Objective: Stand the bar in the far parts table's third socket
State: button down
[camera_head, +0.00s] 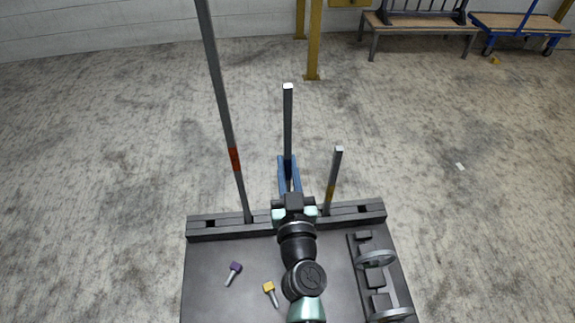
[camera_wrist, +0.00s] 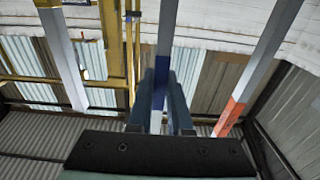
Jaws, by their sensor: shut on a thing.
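My gripper (camera_head: 289,165) is shut on a grey bar (camera_head: 288,115) that stands roughly upright between its blue fingers. In the wrist view the bar's blue band (camera_wrist: 161,78) shows between the fingertips of my gripper (camera_wrist: 160,100). The bar's lower end is hidden, so I cannot tell whether it is in the near rack. The far parts table (camera_head: 420,28) stands at the top right with a dark rack (camera_head: 420,15) along it. Its sockets are too small and cut off to tell apart.
The near table (camera_head: 210,270) has a rack (camera_head: 205,233) holding a tall red-banded bar (camera_head: 225,115) left and a short yellow-banded bar (camera_head: 335,175) right. Purple and yellow-headed pieces lie on it. A yellow post (camera_head: 314,40) and blue cart (camera_head: 520,22) stand beyond. Floor between is mostly clear.

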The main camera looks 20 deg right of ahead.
jog(key=shift+f+b, duration=2.6)
jog(key=shift+b, duration=0.25)
dwell(1.2)
jog(key=c, duration=0.8)
grip_release()
jog(key=shift+o, duration=0.2)
jog(key=shift+f, duration=0.2)
jog(key=b, duration=0.4)
send_near(288, 186)
jog(key=s, duration=0.2)
jog(key=shift+s+a, duration=0.1)
jog(key=shift+a, duration=0.3)
